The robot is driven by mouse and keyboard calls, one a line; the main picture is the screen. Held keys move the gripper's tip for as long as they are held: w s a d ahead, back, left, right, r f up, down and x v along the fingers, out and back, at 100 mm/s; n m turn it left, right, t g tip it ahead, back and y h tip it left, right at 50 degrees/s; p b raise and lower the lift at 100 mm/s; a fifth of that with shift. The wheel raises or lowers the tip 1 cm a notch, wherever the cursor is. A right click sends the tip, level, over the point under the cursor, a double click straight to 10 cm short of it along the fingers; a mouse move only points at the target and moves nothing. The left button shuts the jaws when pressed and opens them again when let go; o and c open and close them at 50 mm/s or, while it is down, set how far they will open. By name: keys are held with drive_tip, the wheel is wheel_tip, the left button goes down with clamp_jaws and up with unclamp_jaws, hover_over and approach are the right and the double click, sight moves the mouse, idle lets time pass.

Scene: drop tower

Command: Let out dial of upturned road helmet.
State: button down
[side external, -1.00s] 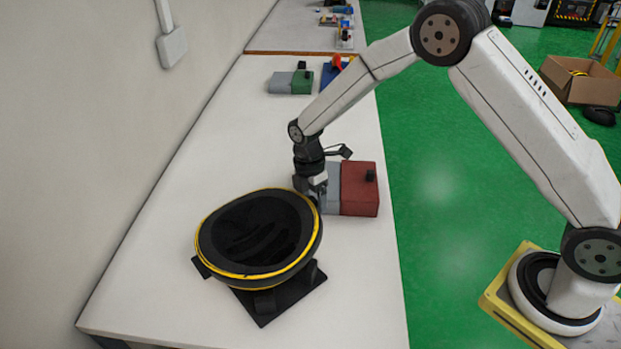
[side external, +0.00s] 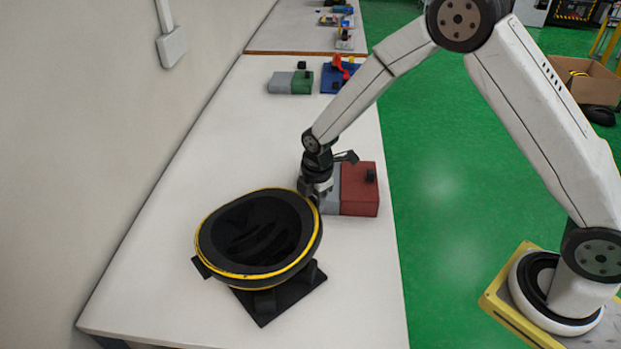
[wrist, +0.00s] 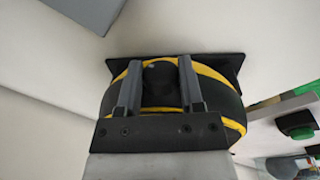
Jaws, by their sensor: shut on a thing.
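The upturned road helmet (side external: 212,258) is black with a yellow band and rests, opening upward and tilted, on a black stand (side external: 262,312) on the table. My gripper (side external: 318,198) is at the helmet's far right edge in the side view. In the wrist view my gripper (wrist: 157,72) has one finger on each side of a dark round dial (wrist: 160,84) on the helmet's outside, and is shut on it. The dial lies between yellow bands on the shell. In the side view the dial is hidden by the gripper and rim.
A grey and red box (side external: 358,190) stands close behind and right of my gripper. A grey and green box (side external: 290,82) and a blue item with red parts (side external: 338,75) are farther back. A wall (side external: 90,120) runs along the left.

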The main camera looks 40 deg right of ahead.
drive_tip(key=shift+t, duration=0.3)
drive_tip(key=shift+c, duration=1.1)
unclamp_jaws()
drive_tip(key=shift+r, duration=0.1)
drive_tip(key=shift+s+r, duration=0.2)
drive_tip(key=shift+r, duration=1.05)
drive_tip(key=shift+s+r, duration=0.2)
drive_tip(key=shift+r, duration=1.05)
drive_tip(key=shift+s+r, duration=0.2)
drive_tip(key=shift+r, duration=1.05)
